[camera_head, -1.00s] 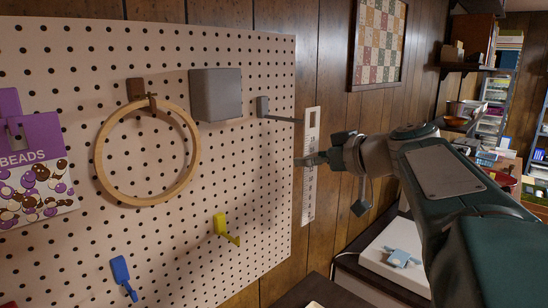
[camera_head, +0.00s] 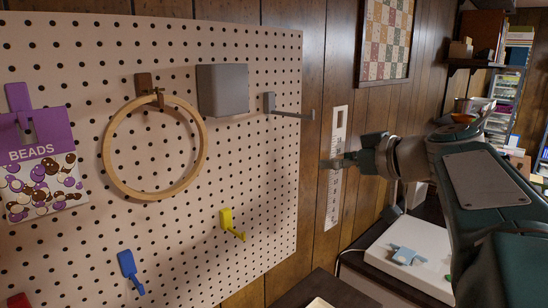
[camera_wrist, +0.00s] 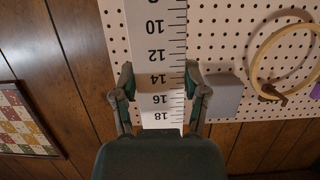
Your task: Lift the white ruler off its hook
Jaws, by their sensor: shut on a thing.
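The white ruler (camera_head: 333,200) hangs upright in my gripper (camera_head: 344,162), right of the pegboard's edge in the head view. Its top end with the rectangular slot is clear of the grey hook (camera_head: 290,112), with a gap between the ruler and the hook's tip. In the wrist view, my gripper (camera_wrist: 161,88) has one finger on each side of the ruler (camera_wrist: 160,50), shut across its width near the 14 and 16 marks. The ruler's far end is out of the wrist view.
The pegboard (camera_head: 80,90) carries a grey box (camera_head: 223,90), a wooden hoop (camera_head: 112,165), a bead packet (camera_head: 40,170), a yellow hook (camera_head: 229,222) and a blue hook (camera_head: 129,268). A quilted picture (camera_head: 385,40) hangs on the wood wall. A white machine (camera_head: 415,262) stands below right.

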